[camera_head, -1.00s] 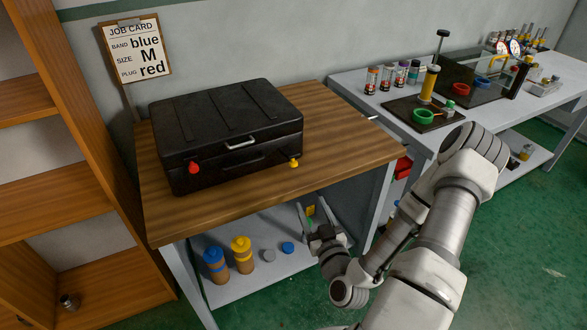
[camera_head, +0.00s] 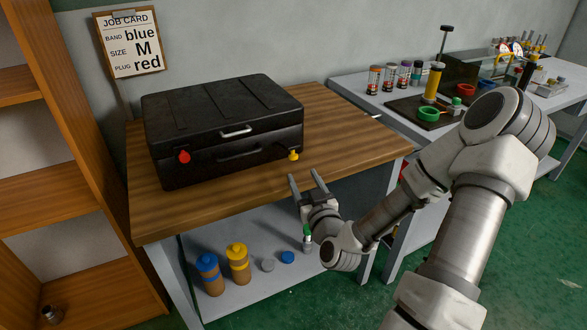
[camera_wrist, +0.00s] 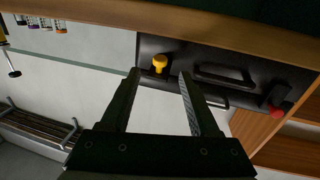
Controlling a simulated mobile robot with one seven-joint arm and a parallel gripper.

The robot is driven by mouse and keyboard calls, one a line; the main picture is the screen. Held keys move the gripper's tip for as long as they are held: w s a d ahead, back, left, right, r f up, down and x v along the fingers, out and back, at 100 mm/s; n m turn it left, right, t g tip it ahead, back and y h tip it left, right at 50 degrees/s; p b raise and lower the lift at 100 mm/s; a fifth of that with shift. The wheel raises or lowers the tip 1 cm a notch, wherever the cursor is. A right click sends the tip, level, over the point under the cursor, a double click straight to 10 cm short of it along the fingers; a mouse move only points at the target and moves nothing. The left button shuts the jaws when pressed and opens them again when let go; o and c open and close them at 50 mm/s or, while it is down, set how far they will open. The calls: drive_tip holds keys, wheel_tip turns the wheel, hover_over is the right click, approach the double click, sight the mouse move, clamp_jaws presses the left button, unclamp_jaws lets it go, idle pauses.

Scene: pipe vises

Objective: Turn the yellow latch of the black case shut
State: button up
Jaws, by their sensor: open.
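The black case (camera_head: 215,125) lies closed on the wooden bench top, with a silver handle on its front. Its yellow latch (camera_head: 293,155) is at the right end of the front face; it also shows in the wrist view (camera_wrist: 159,62). A red latch (camera_head: 184,157) is at the left end of the front face and shows in the wrist view (camera_wrist: 277,111). My gripper (camera_head: 307,177) is open and empty, in front of the bench edge and a little below the yellow latch. In the wrist view the latch appears beyond the fingertips, near the left one, apart from both.
The wooden bench (camera_head: 345,125) has bare top right of the case. Its lower shelf holds a blue-capped bottle (camera_head: 208,274), a yellow-capped bottle (camera_head: 237,263) and small caps. A job card (camera_head: 132,43) hangs on the wall. A second table (camera_head: 350,84) carries fixtures at the right.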

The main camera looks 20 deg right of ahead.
sight(294, 160)
drive_tip(key=w, duration=0.3)
drive_tip(key=w+d, duration=0.1)
drive_tip(key=w, duration=0.5)
drive_tip(key=shift+w+d, duration=0.15)
drive_tip(key=shift+d, duration=0.05)
clamp_jaws()
idle(1.1)
